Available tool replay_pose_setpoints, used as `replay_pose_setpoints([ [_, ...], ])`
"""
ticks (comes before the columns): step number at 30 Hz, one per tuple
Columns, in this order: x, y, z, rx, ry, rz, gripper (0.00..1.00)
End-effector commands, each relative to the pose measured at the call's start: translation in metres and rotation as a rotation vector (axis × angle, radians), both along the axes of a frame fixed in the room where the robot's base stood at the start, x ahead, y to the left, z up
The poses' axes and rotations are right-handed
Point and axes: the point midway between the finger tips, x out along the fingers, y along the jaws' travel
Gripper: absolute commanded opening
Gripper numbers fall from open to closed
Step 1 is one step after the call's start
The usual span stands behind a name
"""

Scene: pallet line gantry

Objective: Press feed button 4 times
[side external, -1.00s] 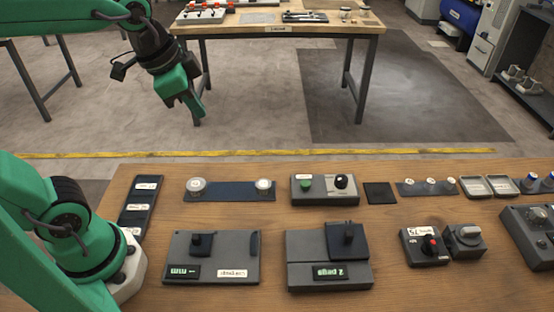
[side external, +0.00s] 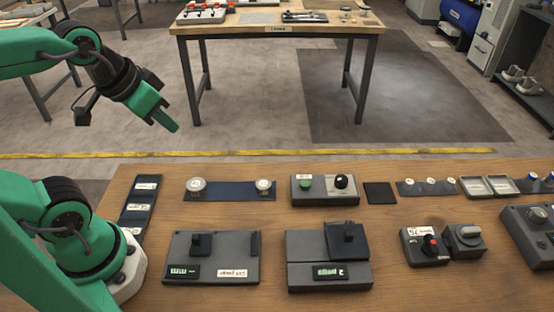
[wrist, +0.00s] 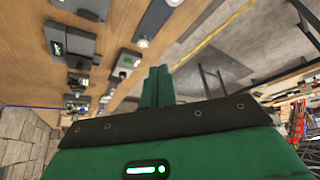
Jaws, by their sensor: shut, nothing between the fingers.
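A green push button (side external: 305,184) sits on the left part of a grey control box (side external: 326,199), beside a black knob (side external: 341,181) on a light plate. Its label is too small to read. My gripper (side external: 172,127) is shut and empty, in the air to the upper left of the box in the side view, pointing down and right. It is clear of the box and touches nothing. In the wrist view, the shut green fingers (wrist: 158,86) stand in the middle, with the wooden bench beyond them on the left.
A dark strip with two round pale-topped pieces (side external: 230,191) lies left of the control box. Two grey fixtures (side external: 212,262) (side external: 330,278) stand in front. A black pad (side external: 380,193) lies right of the box.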

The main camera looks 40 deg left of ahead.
Motion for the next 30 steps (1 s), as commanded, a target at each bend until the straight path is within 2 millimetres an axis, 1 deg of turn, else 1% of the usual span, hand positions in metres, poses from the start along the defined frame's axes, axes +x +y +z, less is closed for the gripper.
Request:
replay_pose_setpoints([
  [5, 0.007, -0.002, 0.003, 0.027, 0.016, -0.063, 0.00],
  [11, 0.024, -0.008, 0.011, 0.091, 0.051, -0.214, 0.00],
  [22, 0.069, -0.027, 0.021, 0.240, 0.128, -0.612, 0.00],
  [30, 0.105, -0.045, 0.020, 0.333, 0.175, -0.915, 0.00],
])
